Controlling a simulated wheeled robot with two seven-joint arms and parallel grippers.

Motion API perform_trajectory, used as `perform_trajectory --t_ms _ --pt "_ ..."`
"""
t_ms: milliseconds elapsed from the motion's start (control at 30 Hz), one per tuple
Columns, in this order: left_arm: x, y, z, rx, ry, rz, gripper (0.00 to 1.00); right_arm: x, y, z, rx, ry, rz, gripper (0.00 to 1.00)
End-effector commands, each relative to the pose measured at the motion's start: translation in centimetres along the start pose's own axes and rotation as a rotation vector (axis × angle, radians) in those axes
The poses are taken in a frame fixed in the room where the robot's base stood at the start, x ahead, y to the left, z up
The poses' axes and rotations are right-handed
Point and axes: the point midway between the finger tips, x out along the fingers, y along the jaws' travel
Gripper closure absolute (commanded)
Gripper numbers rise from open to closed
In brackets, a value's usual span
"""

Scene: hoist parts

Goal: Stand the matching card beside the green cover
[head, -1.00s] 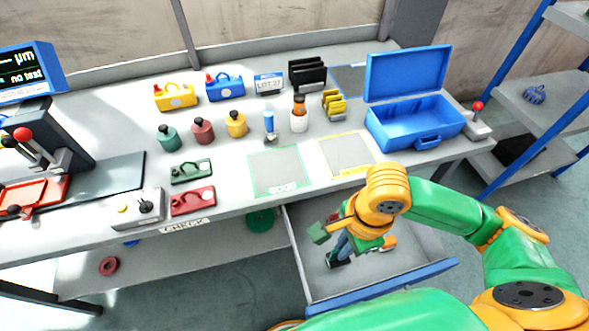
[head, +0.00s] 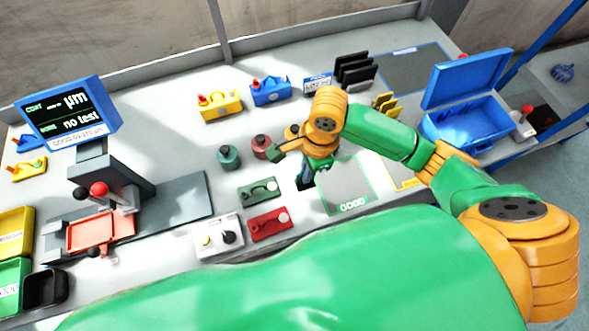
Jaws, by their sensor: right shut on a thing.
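A dark green cover (head: 259,190) lies flat on the bench, with a dark red cover (head: 270,223) in front of it. My right gripper (head: 303,172) is just right of the green cover, above the bench. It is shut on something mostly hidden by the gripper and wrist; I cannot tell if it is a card. A white and blue lot card (head: 317,84) stands at the back, beside a rack of black plates (head: 355,71). My left gripper is not in view.
A green-outlined mat (head: 346,196) lies right of my gripper. Knobbed pots (head: 228,156) stand behind the green cover. An open blue case (head: 468,125) is at the right.

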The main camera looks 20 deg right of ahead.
Motion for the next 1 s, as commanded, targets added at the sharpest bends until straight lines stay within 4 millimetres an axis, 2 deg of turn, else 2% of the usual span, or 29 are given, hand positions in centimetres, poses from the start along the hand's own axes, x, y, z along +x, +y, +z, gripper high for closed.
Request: perform_trajectory --t_ms 33,100,200,300,433,800,900,933,1000 --pt "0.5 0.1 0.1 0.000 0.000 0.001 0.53 1.7 -1.0 -0.1 0.004 0.002 0.005 1.00" --pt "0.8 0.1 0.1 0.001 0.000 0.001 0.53 3.3 -2.3 -0.2 0.002 0.001 0.003 1.00" --pt "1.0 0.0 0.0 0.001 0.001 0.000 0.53 4.7 -3.6 -0.2 0.000 0.000 0.002 1.00" --pt "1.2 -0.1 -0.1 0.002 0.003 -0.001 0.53 5.8 -4.4 -0.3 0.001 0.001 0.002 1.00" --pt "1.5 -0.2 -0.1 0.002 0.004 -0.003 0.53 8.2 -4.4 -0.6 0.000 0.001 0.004 1.00" --pt "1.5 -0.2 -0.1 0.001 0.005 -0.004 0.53 8.9 -4.4 -0.7 0.000 0.001 0.002 1.00" --pt "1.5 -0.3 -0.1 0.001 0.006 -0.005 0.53 8.9 -4.4 -0.7 -0.001 0.001 0.001 0.69" --pt "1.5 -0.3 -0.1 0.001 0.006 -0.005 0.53 8.9 -4.4 -0.7 0.000 0.001 0.001 0.63" --pt "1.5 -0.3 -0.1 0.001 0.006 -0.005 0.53 8.9 -4.4 -0.7 0.000 0.001 0.002 0.63"
